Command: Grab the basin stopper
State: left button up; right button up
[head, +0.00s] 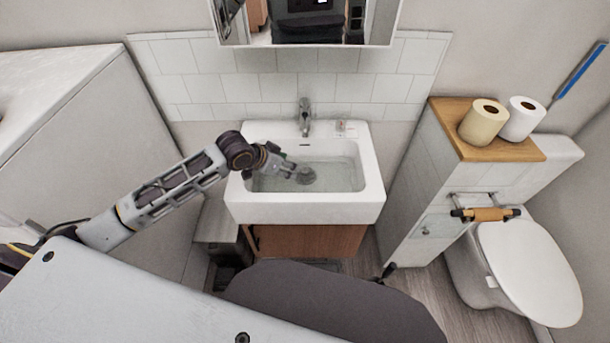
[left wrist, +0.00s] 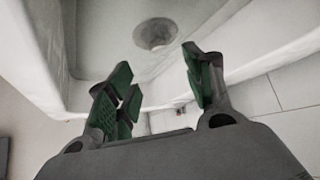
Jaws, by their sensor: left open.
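The basin stopper (head: 306,175) is a round grey disc at the drain on the floor of the white sink (head: 305,213). It also shows in the left wrist view as a grey disc (left wrist: 156,34), beyond my fingertips. My left gripper (head: 291,170) is inside the basin area, just left of the stopper. Its green-padded fingers (left wrist: 155,85) are spread apart with nothing between them. No contact with the stopper shows. My right gripper is not in view.
A faucet (head: 304,117) stands at the sink's back rim, with a small clear item (head: 346,128) beside it. A brown cabinet (head: 310,241) is below. The sink's raised walls surround the stopper. A toilet (head: 528,268) and a wood-topped unit (head: 450,119) stand at right.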

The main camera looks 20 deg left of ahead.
aim_at(304, 170)
pick_arm(q)
jog(key=x, duration=0.6)
jog(key=shift+w+d+f+b, duration=0.1)
jog(key=shift+f+b, duration=0.05)
jog(key=shift+b, duration=0.15)
jog(key=shift+w+f, duration=0.1)
jog(key=shift+f, duration=0.05)
jog(key=shift+d, duration=0.1)
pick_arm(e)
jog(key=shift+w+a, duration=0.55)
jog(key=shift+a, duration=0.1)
pick_arm(q)
jog(key=shift+w+f, duration=0.1)
jog(key=shift+f, duration=0.05)
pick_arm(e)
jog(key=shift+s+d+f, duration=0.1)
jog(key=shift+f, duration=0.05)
pick_arm(q)
jog(key=shift+w+d+f, duration=0.3)
jog(key=shift+w+f, duration=0.1)
jog(key=x, duration=0.2)
jog(key=shift+w+d+f, duration=0.15)
jog(key=shift+w, duration=0.05)
jog(key=shift+w+d+f+b, duration=0.15)
jog(key=shift+w+f+b, duration=0.15)
jog(key=shift+f, duration=0.2)
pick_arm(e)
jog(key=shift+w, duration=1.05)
